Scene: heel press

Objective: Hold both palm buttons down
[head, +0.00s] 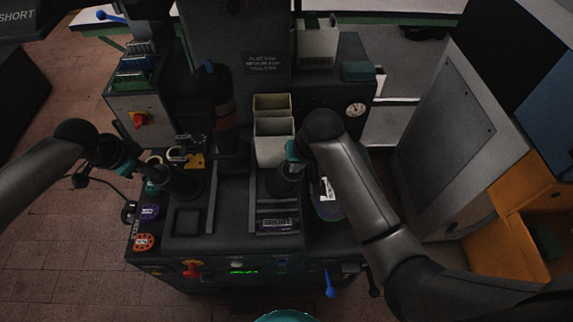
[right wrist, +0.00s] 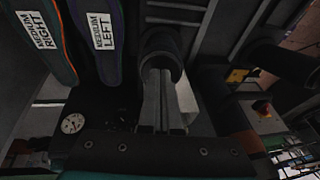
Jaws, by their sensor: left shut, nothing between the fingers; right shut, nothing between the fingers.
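The dark heel press (head: 235,215) fills the middle of the head view. A dark round collar (head: 187,182) stands on its left side and a similar one (head: 285,182) on its right. My left gripper (head: 165,174) is shut and empty, its tip at the left collar. My right gripper (head: 290,168) is shut and empty, at the right collar. In the right wrist view its grey fingers (right wrist: 165,100) reach up to the mouth of the dark collar (right wrist: 160,45). I see no palm button face; the collars and grippers hide any there. Whether either is pressed, I cannot tell.
Soles marked medium right (right wrist: 35,38) and medium left (right wrist: 100,38) lie beside the right collar. Cream bins (head: 273,138) stand behind. A red knob (head: 139,119), a gauge (head: 355,109) and a blue lever (head: 330,285) sit around the press. An orange cabinet (head: 520,215) stands right.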

